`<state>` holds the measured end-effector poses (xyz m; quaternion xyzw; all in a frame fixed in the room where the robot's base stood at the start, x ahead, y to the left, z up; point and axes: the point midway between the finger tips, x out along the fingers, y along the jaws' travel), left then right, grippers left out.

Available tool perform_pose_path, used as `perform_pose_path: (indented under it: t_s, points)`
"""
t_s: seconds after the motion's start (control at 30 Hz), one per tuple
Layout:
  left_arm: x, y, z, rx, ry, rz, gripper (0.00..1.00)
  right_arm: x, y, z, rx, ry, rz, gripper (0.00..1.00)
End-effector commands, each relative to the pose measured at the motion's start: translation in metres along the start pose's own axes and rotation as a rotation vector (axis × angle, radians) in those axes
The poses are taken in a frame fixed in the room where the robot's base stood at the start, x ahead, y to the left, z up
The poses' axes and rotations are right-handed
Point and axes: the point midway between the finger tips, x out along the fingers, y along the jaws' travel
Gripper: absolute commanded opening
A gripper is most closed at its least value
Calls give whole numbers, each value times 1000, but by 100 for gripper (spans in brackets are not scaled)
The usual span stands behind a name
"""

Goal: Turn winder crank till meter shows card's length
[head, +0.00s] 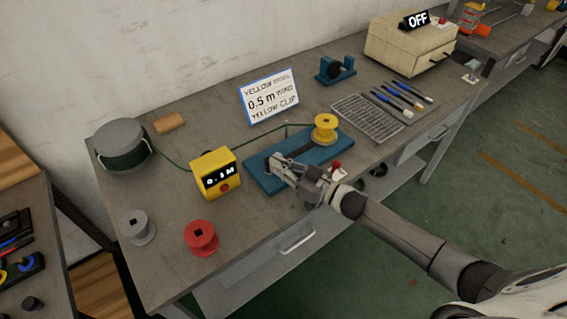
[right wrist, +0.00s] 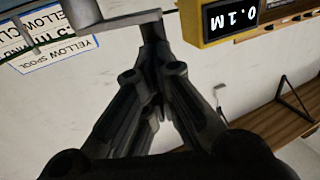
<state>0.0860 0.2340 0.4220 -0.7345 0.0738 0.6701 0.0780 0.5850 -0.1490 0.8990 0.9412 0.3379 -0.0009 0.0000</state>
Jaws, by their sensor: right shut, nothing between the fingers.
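The blue winder base (head: 257,182) lies on the bench with a yellow spool (head: 325,128) on its far right end. My right gripper (head: 277,162) is shut over the near left part of the winder. In the right wrist view its fingertips (right wrist: 152,32) meet beside a grey crank arm (right wrist: 115,22); I cannot tell whether they touch it. The yellow meter (head: 213,172) reads 0.1 M, also in the right wrist view (right wrist: 232,15). The card (head: 270,97) reads yellow spool, 0.5 m, wind, yellow clip. My left gripper is out of view.
A green cable runs from the grey reel (head: 121,145) through the meter towards the yellow spool. Grey (head: 138,227) and red (head: 201,237) spools stand at the front left.

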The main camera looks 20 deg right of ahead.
Motion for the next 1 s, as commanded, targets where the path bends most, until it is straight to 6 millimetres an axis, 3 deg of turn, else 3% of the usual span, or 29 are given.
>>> perform_pose_path:
  t_s: [0.2,0.6,1.0]
  points:
    - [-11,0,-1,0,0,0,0,9,-7,-2,5,2,115,0]
    - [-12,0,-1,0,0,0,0,29,-14,-1,1,1,109,0]
    - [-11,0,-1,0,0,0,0,35,-16,0,0,0,109,0]
